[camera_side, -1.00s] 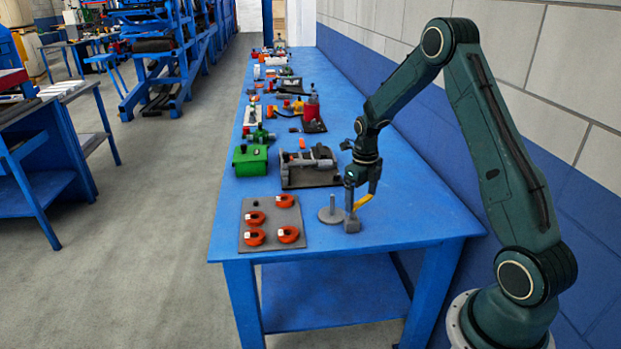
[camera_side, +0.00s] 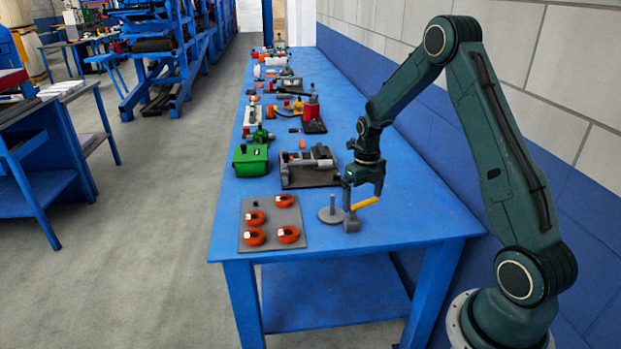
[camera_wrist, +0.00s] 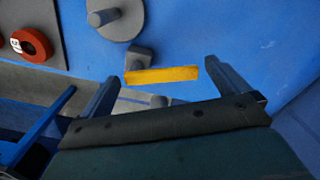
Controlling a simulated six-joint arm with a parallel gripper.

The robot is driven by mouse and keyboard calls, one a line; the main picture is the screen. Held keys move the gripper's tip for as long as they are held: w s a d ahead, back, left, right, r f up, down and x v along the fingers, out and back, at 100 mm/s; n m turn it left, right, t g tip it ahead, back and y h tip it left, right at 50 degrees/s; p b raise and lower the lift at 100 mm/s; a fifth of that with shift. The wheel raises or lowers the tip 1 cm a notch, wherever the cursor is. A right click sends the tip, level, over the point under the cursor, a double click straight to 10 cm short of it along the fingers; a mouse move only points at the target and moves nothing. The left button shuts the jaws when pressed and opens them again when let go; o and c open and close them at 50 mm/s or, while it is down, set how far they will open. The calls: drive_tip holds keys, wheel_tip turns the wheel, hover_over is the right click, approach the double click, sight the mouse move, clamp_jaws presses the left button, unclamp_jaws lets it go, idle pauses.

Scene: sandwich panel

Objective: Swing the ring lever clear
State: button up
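The yellow lever (camera_side: 364,203) extends rightward from the top of a grey post (camera_side: 351,224) near the table's front edge. My gripper (camera_side: 362,200) is just above it, pointing down. In the wrist view the yellow lever (camera_wrist: 161,75) lies across the space between my two spread fingers, with a gap at each side. The fingers are open and nothing is clamped. A grey round disc with an upright peg (camera_side: 332,215) stands left of the post; the disc also shows in the wrist view (camera_wrist: 125,20). I see no ring on the peg.
A grey plate (camera_side: 272,240) with several red-orange rings (camera_side: 255,237) lies to the left. A grey clamp fixture (camera_side: 310,170) and a green box (camera_side: 250,160) stand behind. The blue tabletop right of the lever is clear.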

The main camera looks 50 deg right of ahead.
sight(362, 203)
drive_tip(key=shift+r, duration=0.1)
wheel_tip(362, 203, up, 14)
drive_tip(key=shift+f, duration=0.2)
idle(0.6)
drive_tip(key=shift+r, duration=0.1)
drive_tip(key=s+a+r+n+t, duration=0.1)
drive_tip(key=s+a+r+n, duration=0.4)
drive_tip(key=a+n, duration=0.4)
drive_tip(key=s+a+r+n+t, duration=0.2)
drive_tip(key=s+a+r+n, duration=0.3)
drive_tip(key=n, duration=0.6)
drive_tip(key=s+a+n+t, duration=0.2)
drive_tip(key=s+a+n, duration=0.7)
drive_tip(key=n, duration=1)
drive_tip(key=s, duration=0.3)
drive_tip(key=shift+s+a+r+t, duration=0.15)
drive_tip(key=shift+a+r+t, duration=0.05)
drive_tip(key=shift+t, duration=0.1)
